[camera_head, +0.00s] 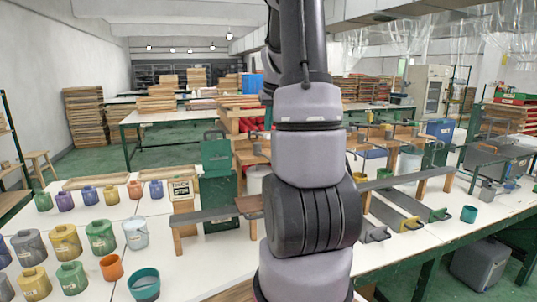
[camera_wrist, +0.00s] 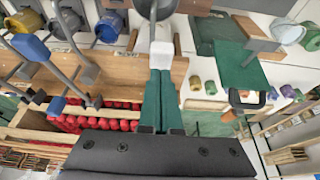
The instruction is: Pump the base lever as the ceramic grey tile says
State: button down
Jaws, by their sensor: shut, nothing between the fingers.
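In the wrist view my gripper (camera_wrist: 160,72) is shut, its two green fingers side by side with nothing between them. A white block (camera_wrist: 162,48) with a grey rod (camera_wrist: 153,14) beyond it shows just past the fingertips. I cannot tell whether the fingers touch it, or whether it is the base lever. Other grey rods with a blue knob (camera_wrist: 29,47) and another blue end (camera_wrist: 57,105) are at the left. I cannot pick out the ceramic grey tile in either view. In the head view my arm hides my gripper.
In the head view a small cream sign (camera_head: 182,189) with dark marks stands left of my arm; its text is unclear. Several coloured pots, such as a green one (camera_head: 101,236), cover the white table's left. A green box (camera_head: 217,155) stands behind. Long grey boards (camera_head: 393,204) are at the right.

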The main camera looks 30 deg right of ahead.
jog(key=shift+f, duration=4.25)
jog(key=shift+r, duration=5.35)
jog(key=shift+f, duration=5.35)
jog(key=shift+r, duration=5.35)
jog(key=shift+f, duration=0.1)
jog(key=shift+f, duration=5.3)
jog(key=shift+r, duration=5.45)
